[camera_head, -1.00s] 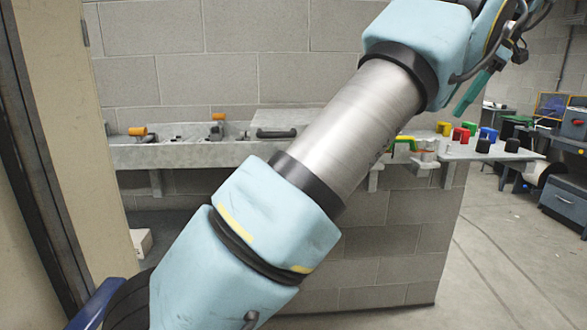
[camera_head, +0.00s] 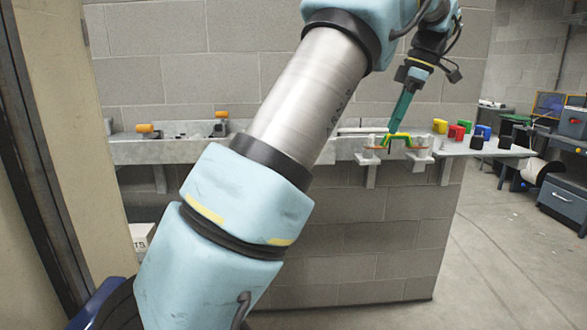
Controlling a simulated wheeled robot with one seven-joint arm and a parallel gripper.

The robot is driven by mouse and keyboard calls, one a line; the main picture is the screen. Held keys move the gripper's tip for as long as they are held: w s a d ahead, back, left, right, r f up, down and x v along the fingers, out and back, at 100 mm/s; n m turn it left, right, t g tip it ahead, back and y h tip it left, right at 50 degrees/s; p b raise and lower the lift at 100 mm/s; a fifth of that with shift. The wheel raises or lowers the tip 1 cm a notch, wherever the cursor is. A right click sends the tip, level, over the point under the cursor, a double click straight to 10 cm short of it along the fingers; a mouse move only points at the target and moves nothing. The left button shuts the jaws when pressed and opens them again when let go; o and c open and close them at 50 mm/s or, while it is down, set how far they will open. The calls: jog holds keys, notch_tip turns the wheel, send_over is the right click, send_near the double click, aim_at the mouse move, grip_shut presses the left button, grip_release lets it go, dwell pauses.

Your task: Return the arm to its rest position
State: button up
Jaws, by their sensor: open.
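My arm, pale blue with a silver link, crosses the head view from the lower left to the top right. It is raised and bends down at the wrist, away from a folded pose. The fingers overlap from this angle. I see nothing held, and the gripper is open.
A grey shelf (camera_head: 150,153) with orange-topped fittings runs along the block wall. A side shelf (camera_head: 490,150) carries red, yellow, blue and black blocks. A door frame (camera_head: 35,150) stands close on the left. A blue-grey cabinet (camera_head: 563,195) stands at right; open floor lies before it.

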jog(key=s+a+f+m+h, duration=0.1)
jog(key=a+f+m, duration=0.35)
jog(key=a, duration=0.45)
jog(key=a+f+m+h, duration=0.1)
jog(key=a+f+m, duration=0.2)
jog(key=a+f, duration=0.45)
jog(key=s+a+f+m+h, duration=0.1)
jog(key=s+a+f+m, duration=0.3)
jog(key=s+a, duration=0.3)
jog(key=s+a+f+m, duration=0.4)
jog(key=s+a, duration=0.3)
jog(key=s, duration=0.2)
jog(key=shift+f+t+h, duration=0.4)
jog(key=shift+f, duration=0.25)
jog(key=shift+m, duration=0.25)
